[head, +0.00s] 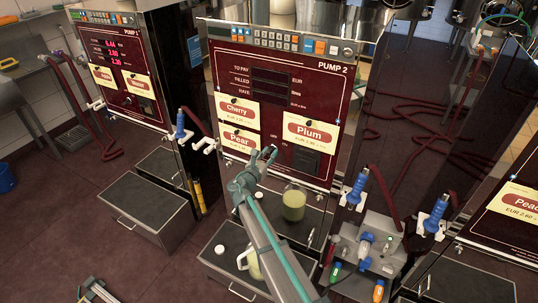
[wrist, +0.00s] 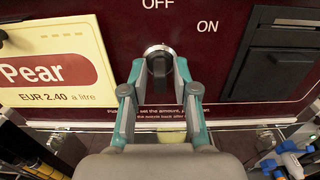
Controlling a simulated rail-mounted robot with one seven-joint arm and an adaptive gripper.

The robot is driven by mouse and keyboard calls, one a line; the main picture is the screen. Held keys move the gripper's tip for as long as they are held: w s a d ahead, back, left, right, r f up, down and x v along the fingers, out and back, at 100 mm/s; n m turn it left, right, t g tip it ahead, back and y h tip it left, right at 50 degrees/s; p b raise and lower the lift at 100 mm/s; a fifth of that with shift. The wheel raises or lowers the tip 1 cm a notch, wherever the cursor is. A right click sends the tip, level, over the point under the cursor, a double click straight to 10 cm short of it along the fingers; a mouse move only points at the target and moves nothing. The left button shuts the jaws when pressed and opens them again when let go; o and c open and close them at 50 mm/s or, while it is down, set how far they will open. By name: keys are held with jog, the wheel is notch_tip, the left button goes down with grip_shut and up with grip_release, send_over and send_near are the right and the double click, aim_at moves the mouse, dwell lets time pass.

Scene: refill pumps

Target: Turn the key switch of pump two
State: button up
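Pump two (head: 285,107) stands in the middle of the head view, its dark red front marked PUMP 2. Its key switch (wrist: 158,62) shows in the wrist view as a silver ring with a dark upright grip. The grip is roughly upright, below the word OFF; ON is printed up and to the right. My gripper (wrist: 159,73) is open, with one finger on each side of the switch and gaps visible beside the grip. I cannot tell how deep the tips reach. In the head view my gripper (head: 264,156) is at the lower panel and hides the switch.
A Pear label (wrist: 50,70) is left of the switch and a dark slot unit (wrist: 275,60) is right. A jug of pale liquid (head: 294,203) stands below the panel, close to my arm. Blue nozzles (head: 355,190) hang at the right. Pump one (head: 120,65) is at the left.

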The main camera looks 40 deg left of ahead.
dwell(0.3)
jog(key=s+d, duration=0.2)
jog(key=s, duration=0.9)
jog(key=shift+s+d, duration=0.2)
jog(key=shift+s, duration=0.2)
